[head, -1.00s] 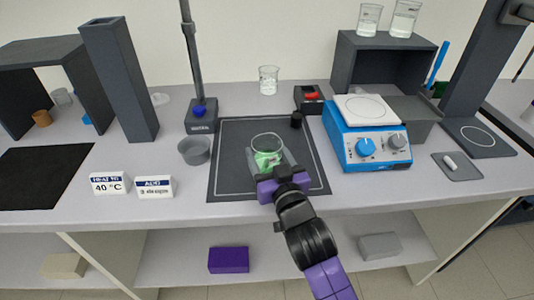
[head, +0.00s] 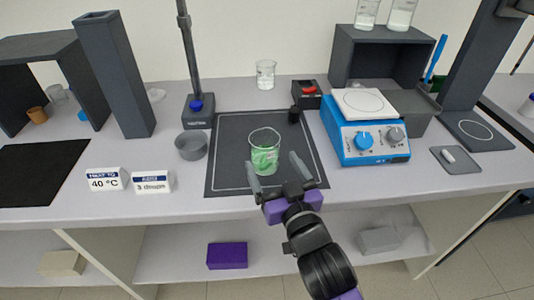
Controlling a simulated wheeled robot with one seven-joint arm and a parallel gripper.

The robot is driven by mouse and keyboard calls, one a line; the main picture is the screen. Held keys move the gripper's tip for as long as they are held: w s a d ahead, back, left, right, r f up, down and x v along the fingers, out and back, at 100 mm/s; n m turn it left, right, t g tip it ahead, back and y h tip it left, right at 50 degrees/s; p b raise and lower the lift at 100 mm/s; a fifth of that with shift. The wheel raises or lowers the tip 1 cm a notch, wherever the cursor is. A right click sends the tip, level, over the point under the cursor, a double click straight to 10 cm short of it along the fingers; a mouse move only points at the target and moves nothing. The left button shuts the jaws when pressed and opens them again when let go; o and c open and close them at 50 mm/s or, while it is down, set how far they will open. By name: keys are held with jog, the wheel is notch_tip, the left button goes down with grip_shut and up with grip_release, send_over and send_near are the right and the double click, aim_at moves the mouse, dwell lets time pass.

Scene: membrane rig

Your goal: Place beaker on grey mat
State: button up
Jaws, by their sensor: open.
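A glass beaker (head: 265,157) with green contents stands upright on the dark grey mat (head: 222,178), which has a thin pale outline. The beaker is inside that outline, near the middle of the mat. My gripper (head: 274,174) is open, its two grey fingers pointing at the beaker from the front right. The fingers look clear of the glass, though the left one is close to the beaker's lower left. Nothing is held between them.
A blue hotplate (head: 366,140) stands right of the mat, and a grey cup (head: 191,146) and a stand (head: 197,110) stand left. A clear beaker (head: 265,75) and a red-buttoned box (head: 307,95) are behind.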

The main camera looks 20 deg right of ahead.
jog(key=shift+s+a, duration=0.2)
jog(key=shift+s, duration=2.55)
jog(key=s+f+n+g+y, duration=0.1)
jog(key=s+f, duration=0.3)
jog(key=s, duration=0.4)
jog(key=s+f+g, duration=0.1)
jog(key=s+f, duration=0.4)
jog(key=s, duration=0.3)
jog(key=s+r+g, duration=0.1)
jog(key=s, duration=1.4)
jog(key=shift+s+d, duration=0.35)
jog(key=shift+d, duration=0.1)
jog(key=shift+r+p, duration=0.6)
jog(key=shift+r, duration=0.2)
